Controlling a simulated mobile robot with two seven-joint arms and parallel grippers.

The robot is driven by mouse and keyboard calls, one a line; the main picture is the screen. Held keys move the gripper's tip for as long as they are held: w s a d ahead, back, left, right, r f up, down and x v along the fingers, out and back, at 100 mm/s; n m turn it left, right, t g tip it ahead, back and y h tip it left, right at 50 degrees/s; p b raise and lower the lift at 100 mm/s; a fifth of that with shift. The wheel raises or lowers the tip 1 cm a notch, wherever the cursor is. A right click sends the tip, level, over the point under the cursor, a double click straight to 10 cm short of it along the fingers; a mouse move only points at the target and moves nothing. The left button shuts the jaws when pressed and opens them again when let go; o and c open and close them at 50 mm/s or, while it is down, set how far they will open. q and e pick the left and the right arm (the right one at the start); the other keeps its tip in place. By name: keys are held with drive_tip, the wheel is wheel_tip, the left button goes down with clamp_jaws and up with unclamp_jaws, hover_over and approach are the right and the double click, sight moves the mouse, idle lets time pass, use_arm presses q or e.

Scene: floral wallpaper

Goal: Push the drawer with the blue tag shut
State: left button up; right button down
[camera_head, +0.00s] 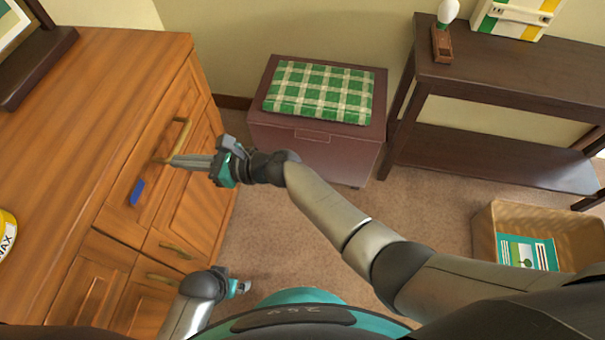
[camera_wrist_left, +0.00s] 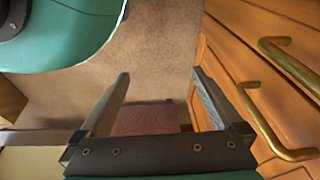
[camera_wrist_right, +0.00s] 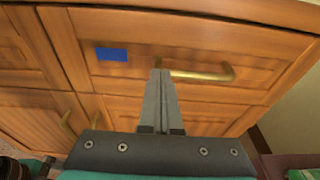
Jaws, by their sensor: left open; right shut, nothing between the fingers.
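The drawer (camera_head: 122,211) with the blue tag (camera_head: 137,191) is the top drawer of a wooden cabinet at left. Its front looks about level with the cabinet face, though a small gap cannot be ruled out. The tag also shows in the right wrist view (camera_wrist_right: 112,55), left of the brass handle (camera_wrist_right: 205,74). My right gripper (camera_head: 172,161) is shut and empty, its tips at the drawer front by the handle's near end. Contact cannot be told for sure. My left gripper (camera_head: 244,287) is low beside the cabinet, open and empty in the left wrist view (camera_wrist_left: 160,75).
Lower drawers and doors with brass handles (camera_head: 176,250) are below the tagged drawer. A purple chest (camera_head: 330,158) with a green checked cushion (camera_head: 320,90) stands behind my right arm. A dark table (camera_head: 500,75) and a basket (camera_head: 485,235) are at right. Carpet (camera_head: 280,220) between is clear.

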drive_tip(key=shift+a+r, duration=0.15)
drive_tip(key=shift+a, duration=0.05)
use_arm(q)
drive_tip(key=s+a+f+p, duration=0.5)
drive_tip(key=s+a, duration=0.1)
drive_tip(key=s, duration=0.2)
drive_tip(key=shift+a+f+y, duration=0.2)
drive_tip(key=shift+y, duration=0.1)
use_arm(e)
drive_tip(key=v, duration=1.5)
drive_tip(key=shift+d, duration=0.35)
drive_tip(key=shift+s, duration=0.1)
